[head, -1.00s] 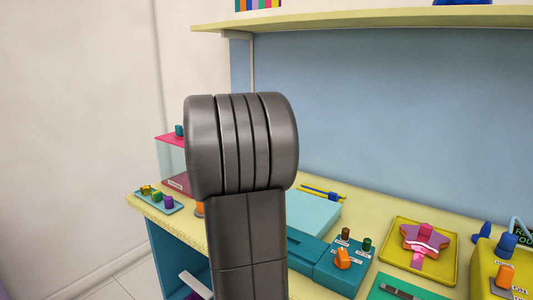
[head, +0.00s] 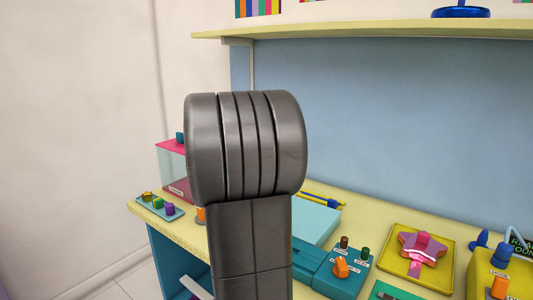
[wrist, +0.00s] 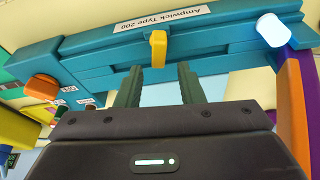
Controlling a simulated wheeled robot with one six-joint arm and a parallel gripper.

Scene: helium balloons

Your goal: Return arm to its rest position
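My gripper (wrist: 159,82) shows in the wrist view with its two dark green fingers apart and nothing visible between them. Beyond the fingertips is a teal machine (wrist: 100,52) labelled "Ampwick Type 200". A yellow tab (wrist: 158,48) on its front lies just past the gap between the fingers; I cannot tell how far off it is. In the head view my own dark grey arm link stands upright in the middle and hides part of the table. The gripper itself does not show there.
The yellow table (head: 196,236) holds a pink-lidded clear box (head: 172,168), a small tray of pegs (head: 147,206), an orange-knobbed teal unit (head: 325,275) and a yellow tray with a pink star (head: 395,265). A yellow shelf (head: 350,24) hangs above.

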